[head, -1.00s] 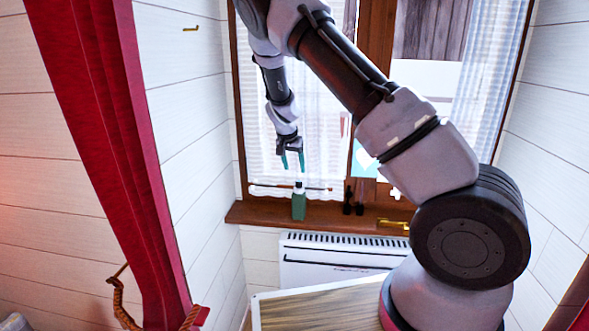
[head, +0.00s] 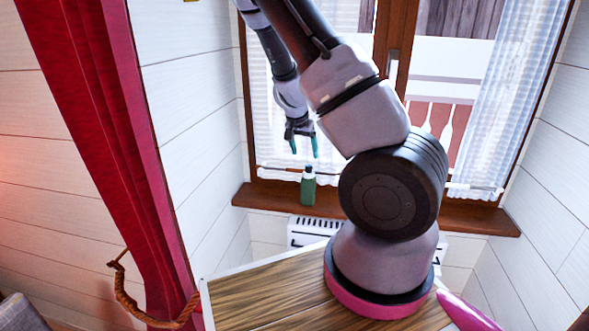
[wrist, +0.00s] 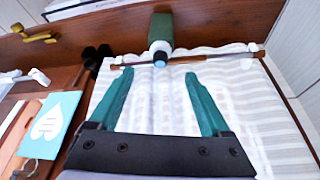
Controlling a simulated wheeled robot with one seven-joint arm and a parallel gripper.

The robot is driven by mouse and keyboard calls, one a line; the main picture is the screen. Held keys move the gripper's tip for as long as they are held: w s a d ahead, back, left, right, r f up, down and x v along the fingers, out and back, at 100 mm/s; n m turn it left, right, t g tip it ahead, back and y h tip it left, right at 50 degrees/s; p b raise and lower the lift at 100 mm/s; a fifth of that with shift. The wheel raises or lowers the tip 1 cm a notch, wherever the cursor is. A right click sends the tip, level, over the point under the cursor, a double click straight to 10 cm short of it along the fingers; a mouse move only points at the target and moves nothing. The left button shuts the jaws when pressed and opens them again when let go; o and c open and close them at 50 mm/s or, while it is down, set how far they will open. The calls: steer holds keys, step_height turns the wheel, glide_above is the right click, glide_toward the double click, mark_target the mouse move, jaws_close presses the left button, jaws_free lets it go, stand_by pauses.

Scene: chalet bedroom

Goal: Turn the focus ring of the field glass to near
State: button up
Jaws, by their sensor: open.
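The field glass (wrist: 97,55) shows in the wrist view as a pair of dark tubes on the wooden sill, left of my fingers. Its focus ring is too small to make out. In the head view my arm hides it. My gripper (head: 303,147) is open and empty, with its teal fingers pointing down in front of the window, just above a green bottle. In the wrist view my gripper (wrist: 158,75) has its fingers wide apart, with the bottle beyond the gap and the field glass outside it.
A thin curtain rod (wrist: 205,57) runs close by. A heart card (wrist: 48,122) and a brass handle (wrist: 35,35) lie to the left in the wrist view. A red curtain (head: 110,140) hangs left.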

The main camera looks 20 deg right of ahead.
mark_target(307, 168)
steer(key=x, duration=1)
steer(key=shift+f, duration=0.15)
